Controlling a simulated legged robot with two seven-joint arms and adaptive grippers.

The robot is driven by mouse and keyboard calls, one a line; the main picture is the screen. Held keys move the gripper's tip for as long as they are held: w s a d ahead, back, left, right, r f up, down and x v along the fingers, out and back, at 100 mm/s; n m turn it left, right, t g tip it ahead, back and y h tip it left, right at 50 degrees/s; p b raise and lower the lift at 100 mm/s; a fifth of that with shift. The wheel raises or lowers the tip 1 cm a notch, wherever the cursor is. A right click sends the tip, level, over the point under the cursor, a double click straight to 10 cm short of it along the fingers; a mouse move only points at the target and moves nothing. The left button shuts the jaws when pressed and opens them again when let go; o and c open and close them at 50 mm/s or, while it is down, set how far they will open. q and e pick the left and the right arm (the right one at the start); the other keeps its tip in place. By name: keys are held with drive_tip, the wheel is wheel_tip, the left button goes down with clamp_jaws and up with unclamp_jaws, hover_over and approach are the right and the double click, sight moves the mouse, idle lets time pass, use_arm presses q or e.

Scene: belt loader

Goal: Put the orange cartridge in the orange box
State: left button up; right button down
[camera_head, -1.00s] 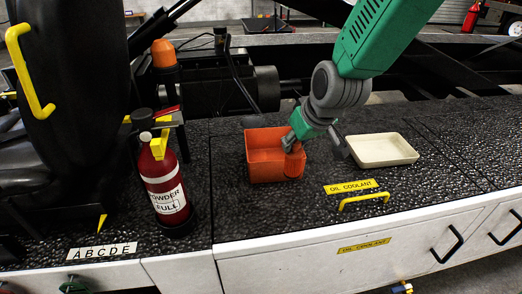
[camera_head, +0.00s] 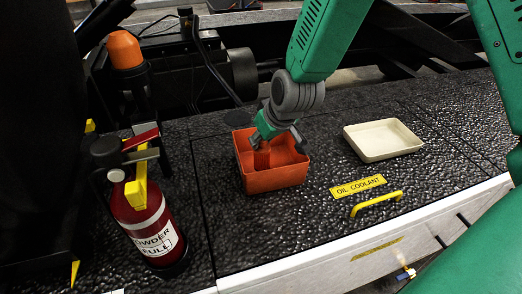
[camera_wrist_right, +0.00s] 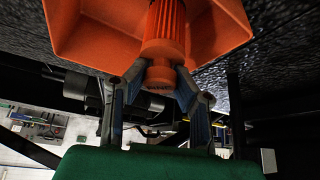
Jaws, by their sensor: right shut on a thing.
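The orange box (camera_head: 275,179) stands open on the black textured deck. My right gripper (camera_head: 266,138) reaches down over the box. It is shut on the orange cartridge (camera_head: 262,156), which hangs upright within the box's opening in the head view. In the right wrist view the gripper's fingers (camera_wrist_right: 160,85) close around the end of the cartridge (camera_wrist_right: 163,30). The box (camera_wrist_right: 95,35) lies beyond the cartridge there. Whether the cartridge touches the box floor I cannot tell. My left gripper is not in view.
A cream tray (camera_head: 383,153) sits right of the box. A red fire extinguisher (camera_head: 148,205) stands at the left. A yellow handle (camera_head: 376,203) and an oil coolant label (camera_head: 357,186) are near the deck's front edge. Free deck lies between box and tray.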

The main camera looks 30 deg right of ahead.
sight(261, 149)
drive_tip(key=shift+s+a+f, duration=0.1)
drive_tip(key=shift+a+f, duration=0.05)
drive_tip(key=shift+f, duration=0.5)
drive_tip(key=shift+s+a+f, duration=0.1)
drive_tip(key=shift+a+f, duration=0.05)
drive_tip(key=shift+f, duration=0.45)
drive_tip(key=shift+w+a+f, duration=0.1)
drive_tip(key=shift+a+f, duration=0.05)
drive_tip(key=shift+f, duration=0.15)
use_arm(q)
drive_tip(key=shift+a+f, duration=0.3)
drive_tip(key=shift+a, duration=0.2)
use_arm(e)
drive_tip(key=shift+a, duration=0.15)
drive_tip(key=c, duration=1.3)
unclamp_jaws()
drive_tip(key=shift+d, duration=0.25)
drive_tip(key=shift+c, duration=0.2)
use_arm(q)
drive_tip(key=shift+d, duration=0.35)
use_arm(e)
drive_tip(key=shift+d+f, duration=0.15)
